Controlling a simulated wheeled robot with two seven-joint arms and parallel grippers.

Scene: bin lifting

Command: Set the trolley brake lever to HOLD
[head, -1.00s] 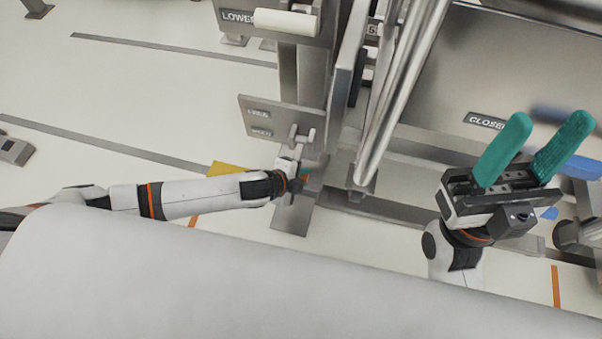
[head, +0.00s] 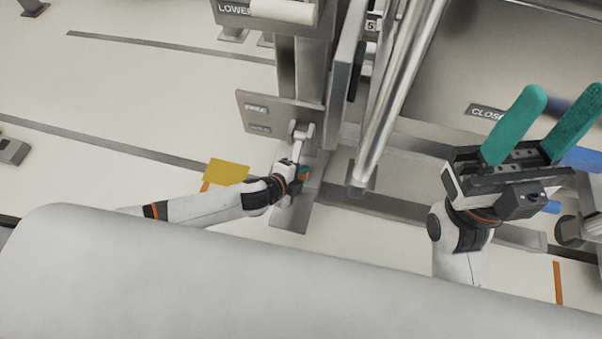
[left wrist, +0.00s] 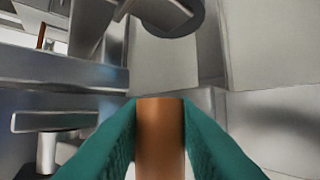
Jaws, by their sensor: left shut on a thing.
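The brake lever (head: 298,150) is a pale metal arm on a pivot beside a grey label plate (head: 285,112). The plate carries two small labels; the upper seems to read FREE, the lower is too blurred to read surely. The lever points down toward the floor in the head view. My left gripper (head: 303,172) is shut on its end. In the left wrist view the green fingers (left wrist: 160,135) press on both sides of the orange-brown lever grip (left wrist: 160,120). My right gripper (head: 545,130) is open and empty, its green fingers apart, at the right.
A metal post with a LOWER label (head: 233,8) stands above the plate. A slanted shiny bar (head: 400,90) and a panel labelled CLOSE (head: 486,112) are to the right. A yellow patch (head: 227,171) lies on the floor beside my left arm. Floor at the left is mostly clear.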

